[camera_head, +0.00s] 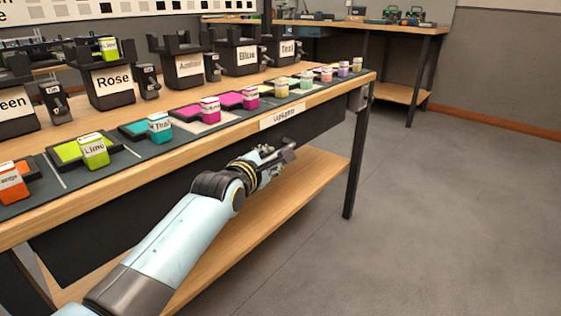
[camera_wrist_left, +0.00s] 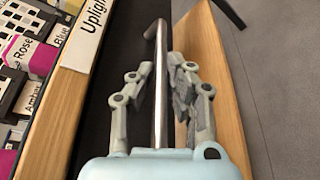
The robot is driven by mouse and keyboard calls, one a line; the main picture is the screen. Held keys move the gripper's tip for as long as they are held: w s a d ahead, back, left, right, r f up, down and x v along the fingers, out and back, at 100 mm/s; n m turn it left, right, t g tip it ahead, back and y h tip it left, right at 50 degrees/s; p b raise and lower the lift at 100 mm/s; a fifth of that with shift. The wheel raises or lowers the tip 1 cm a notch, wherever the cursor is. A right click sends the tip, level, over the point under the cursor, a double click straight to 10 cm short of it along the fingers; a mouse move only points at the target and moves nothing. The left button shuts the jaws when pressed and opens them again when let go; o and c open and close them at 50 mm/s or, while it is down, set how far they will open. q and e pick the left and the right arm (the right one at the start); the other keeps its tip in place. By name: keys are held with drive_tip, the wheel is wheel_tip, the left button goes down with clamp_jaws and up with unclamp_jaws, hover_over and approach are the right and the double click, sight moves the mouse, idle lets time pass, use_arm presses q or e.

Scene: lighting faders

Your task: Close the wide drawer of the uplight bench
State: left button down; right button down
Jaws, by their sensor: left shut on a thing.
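The uplight bench (camera_head: 283,116) carries an "Uplights" label on its wooden front edge. Under that edge runs the wide drawer's dark front (camera_head: 110,225); it also shows as a dark strip in the left wrist view (camera_wrist_left: 118,60). How far the drawer stands out, if at all, I cannot tell. My left gripper (camera_head: 280,153) is at the drawer front, below the label. In the left wrist view its fingers (camera_wrist_left: 160,75) lie on both sides of a long metal bar handle (camera_wrist_left: 158,110) and are shut on it. My right gripper is not in view.
The bench top holds colored labelled blocks on pads, such as a lime block (camera_head: 94,151), and dark labelled holders, such as Rose (camera_head: 112,85). A wooden lower shelf (camera_head: 290,190) lies under the drawer. The grey floor (camera_head: 460,210) to the right is clear.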

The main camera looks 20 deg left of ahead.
use_arm(q)
drive_tip(key=shift+a, duration=0.1)
drive_tip(key=c, duration=1.3)
unclamp_jaws()
drive_tip(key=shift+a, duration=0.2)
drive_tip(key=shift+c, duration=0.2)
drive_tip(key=v, duration=1.2)
drive_tip(key=shift+d, duration=0.1)
